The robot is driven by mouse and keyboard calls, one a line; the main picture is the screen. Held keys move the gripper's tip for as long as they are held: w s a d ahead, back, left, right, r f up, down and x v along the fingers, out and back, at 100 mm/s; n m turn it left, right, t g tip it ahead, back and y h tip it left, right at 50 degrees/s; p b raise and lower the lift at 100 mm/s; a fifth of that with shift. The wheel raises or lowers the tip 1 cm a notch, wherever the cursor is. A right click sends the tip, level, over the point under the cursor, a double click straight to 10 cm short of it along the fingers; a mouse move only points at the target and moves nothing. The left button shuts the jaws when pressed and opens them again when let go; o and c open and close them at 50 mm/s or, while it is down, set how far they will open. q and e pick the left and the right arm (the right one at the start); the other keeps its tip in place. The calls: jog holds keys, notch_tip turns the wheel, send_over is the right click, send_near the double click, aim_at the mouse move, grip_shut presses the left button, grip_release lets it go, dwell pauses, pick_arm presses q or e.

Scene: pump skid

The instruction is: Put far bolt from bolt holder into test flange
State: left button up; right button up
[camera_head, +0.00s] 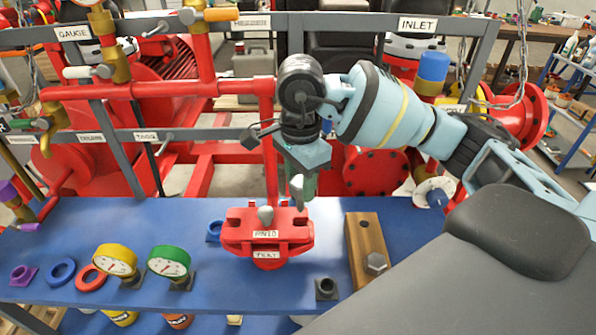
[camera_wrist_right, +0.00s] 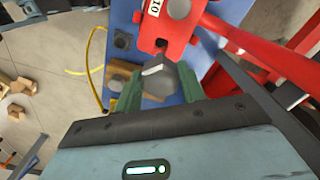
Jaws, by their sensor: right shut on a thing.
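My right gripper (camera_head: 303,190) is above the right end of the red test flange (camera_head: 267,234). It is shut on a grey bolt, whose head (camera_wrist_right: 157,77) shows between the green fingers in the right wrist view. The bolt is over or just at the flange's right side; I cannot tell whether its tip is in a hole. Another bolt (camera_head: 265,214) stands in the flange's middle. The wooden bolt holder (camera_head: 362,235) lies to the right, with one bolt (camera_head: 376,263) at its near end and its far end empty. My left gripper is out of view.
A yellow gauge (camera_head: 116,261) and a green gauge (camera_head: 169,262) stand left of the flange on the blue table (camera_head: 210,285). A small dark fitting (camera_head: 326,288) stands in front. Red pipes (camera_head: 160,89) and a grey frame rise behind.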

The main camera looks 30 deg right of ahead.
aim_at(299, 205)
notch_tip(299, 205, down, 3)
jog(key=shift+r+b, duration=0.2)
jog(key=shift+b, duration=0.15)
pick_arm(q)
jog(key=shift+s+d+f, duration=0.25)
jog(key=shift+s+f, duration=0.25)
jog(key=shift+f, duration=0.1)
pick_arm(e)
jog(key=shift+f, duration=0.4)
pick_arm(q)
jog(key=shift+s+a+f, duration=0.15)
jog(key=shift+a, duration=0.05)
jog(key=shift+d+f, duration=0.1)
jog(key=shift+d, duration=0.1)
pick_arm(e)
jog(key=shift+f, duration=0.3)
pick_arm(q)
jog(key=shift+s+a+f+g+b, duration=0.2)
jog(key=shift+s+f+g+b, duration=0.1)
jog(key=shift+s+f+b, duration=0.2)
pick_arm(e)
jog(key=shift+f, duration=0.7)
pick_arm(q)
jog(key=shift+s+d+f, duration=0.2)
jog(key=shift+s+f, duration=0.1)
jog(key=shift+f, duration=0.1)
pick_arm(e)
jog(key=shift+f, duration=0.6)
